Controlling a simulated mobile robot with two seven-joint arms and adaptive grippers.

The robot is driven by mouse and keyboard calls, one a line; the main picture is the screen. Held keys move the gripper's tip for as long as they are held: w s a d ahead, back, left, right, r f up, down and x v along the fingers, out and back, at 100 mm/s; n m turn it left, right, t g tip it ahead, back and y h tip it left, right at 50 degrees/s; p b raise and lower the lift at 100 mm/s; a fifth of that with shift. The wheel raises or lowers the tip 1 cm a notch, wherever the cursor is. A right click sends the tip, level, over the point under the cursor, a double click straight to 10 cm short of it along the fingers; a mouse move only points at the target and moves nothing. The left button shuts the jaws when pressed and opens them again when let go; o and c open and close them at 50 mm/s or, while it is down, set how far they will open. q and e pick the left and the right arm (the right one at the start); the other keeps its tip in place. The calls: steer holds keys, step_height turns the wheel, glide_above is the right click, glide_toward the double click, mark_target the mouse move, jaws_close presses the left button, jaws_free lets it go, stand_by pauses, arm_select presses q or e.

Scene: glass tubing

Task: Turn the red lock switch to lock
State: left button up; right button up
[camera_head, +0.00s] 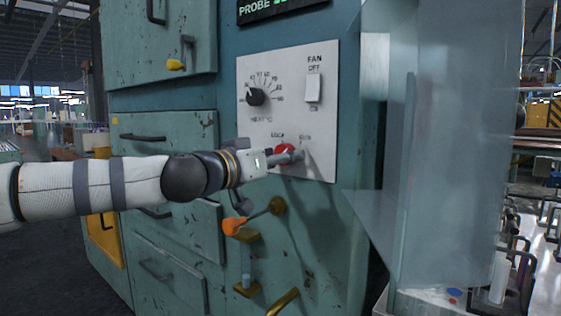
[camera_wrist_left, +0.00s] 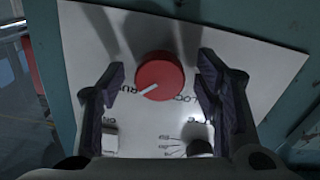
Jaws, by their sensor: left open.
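The red lock switch (camera_head: 284,148) is a round knob low on the white control panel (camera_head: 324,70). In the left wrist view the red knob (camera_wrist_left: 160,75) shows face-on with a white pointer mark toward the lower left, on the side of the "RUN" label; "LOCK" is printed on its right. My left gripper (camera_head: 286,157) reaches in from the left at the knob. In the wrist view the dark fingers (camera_wrist_left: 160,78) stand open on either side of the knob, with a visible gap to each. My right gripper is not in view.
The panel also has a dial (camera_head: 255,97) and a white fan rocker switch (camera_head: 313,88). Below my left gripper, an orange-ended lever (camera_head: 234,225) sticks out of the teal cabinet (camera_head: 165,190). A grey metal sheet (camera_head: 432,150) stands to the right.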

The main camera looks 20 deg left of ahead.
arm_select(q)
steer(key=shift+w+d, duration=0.1)
steer(key=shift+w, duration=0.05)
steer(key=c, duration=1.2)
steer(key=shift+o, duration=0.2)
steer(key=shift+n, duration=0.3)
steer(key=n, duration=1.7)
steer(key=shift+d+r, duration=0.15)
steer(key=shift+n, duration=0.3)
